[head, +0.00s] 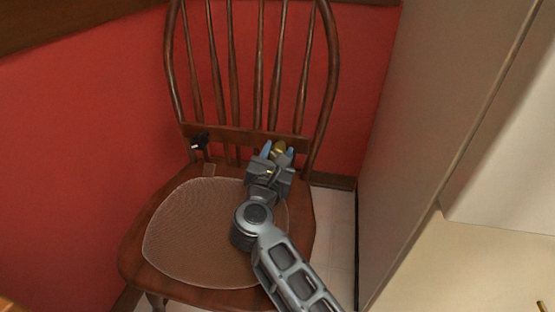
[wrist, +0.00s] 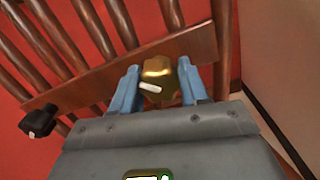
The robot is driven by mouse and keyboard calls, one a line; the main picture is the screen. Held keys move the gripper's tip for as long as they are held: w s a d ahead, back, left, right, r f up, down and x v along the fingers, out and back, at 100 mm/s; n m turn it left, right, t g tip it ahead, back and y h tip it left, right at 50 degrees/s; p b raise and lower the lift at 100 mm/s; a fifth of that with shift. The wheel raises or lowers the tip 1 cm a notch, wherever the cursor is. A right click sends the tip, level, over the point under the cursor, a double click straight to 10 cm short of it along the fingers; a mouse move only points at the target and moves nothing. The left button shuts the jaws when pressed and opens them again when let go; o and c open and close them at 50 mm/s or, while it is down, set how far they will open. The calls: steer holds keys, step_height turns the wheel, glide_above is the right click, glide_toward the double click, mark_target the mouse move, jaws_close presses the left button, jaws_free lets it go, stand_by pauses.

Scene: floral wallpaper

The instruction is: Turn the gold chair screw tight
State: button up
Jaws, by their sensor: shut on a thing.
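The gold chair screw (head: 279,148) is at the lower back rail of the wooden chair (head: 150,222), on the right side. My gripper (head: 278,153) reaches over the seat to it. In the wrist view the gold screw (wrist: 161,78) sits between the two blue fingertips of my gripper (wrist: 160,84), with a small white mark on it. The fingers are shut on the screw's sides. A black screw (head: 200,140) is on the left of the same rail, and it also shows in the wrist view (wrist: 40,120).
A thin clear seat pad (head: 190,235) lies on the chair seat under my arm. Vertical spindles (head: 232,65) rise behind the rail. A red wall (head: 75,150) is behind and left, and a pale panel (head: 415,120) stands close on the right.

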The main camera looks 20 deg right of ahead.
steer(key=shift+f+m+b, duration=0.25)
steer(key=shift+m+b, duration=0.1)
steer(key=shift+m, duration=0.15)
steer(key=o, duration=0.8)
steer(key=shift+c, duration=0.2)
steer(key=shift+o, duration=1.4)
steer(key=shift+r, duration=0.15)
steer(key=shift+p+v, duration=1.1)
steer(key=shift+v, duration=2.8)
